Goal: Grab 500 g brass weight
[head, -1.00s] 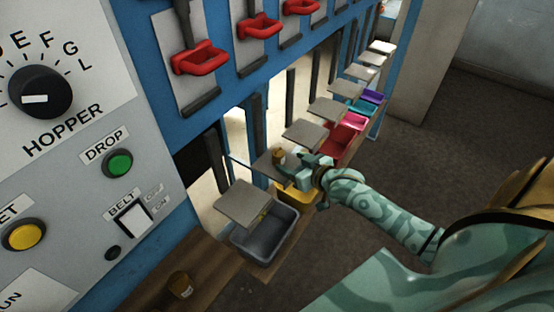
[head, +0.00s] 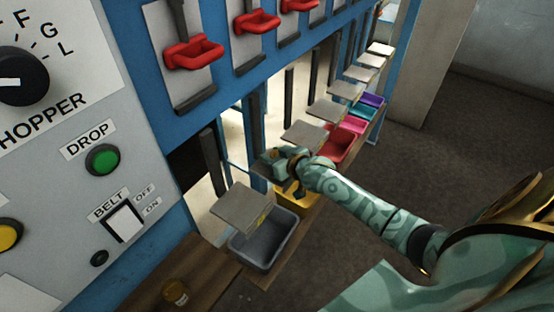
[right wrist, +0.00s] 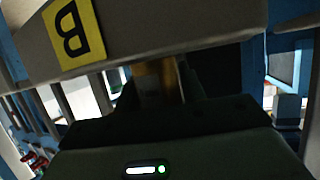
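A brass weight (right wrist: 155,82) shows in the right wrist view between the dark fingers of my right gripper (right wrist: 160,95). Its marking cannot be read. In the head view my right gripper (head: 270,160) is over the second grey plate from the front and hides that weight. The fingers stand close on both sides of the brass, but I cannot tell whether they grip it. A second brass weight (head: 175,292) stands on the wooden ledge at the bottom left of the head view. My left gripper is not in view.
A grey bin (head: 262,245) sits below the nearest plate (head: 240,206), and a yellow bin (head: 296,203) lies under my right gripper. Red (head: 336,146) and other coloured bins continue behind. Red handles (head: 193,53) and a control panel (head: 60,185) stand left. A plate labelled B (right wrist: 150,30) is close to the wrist camera.

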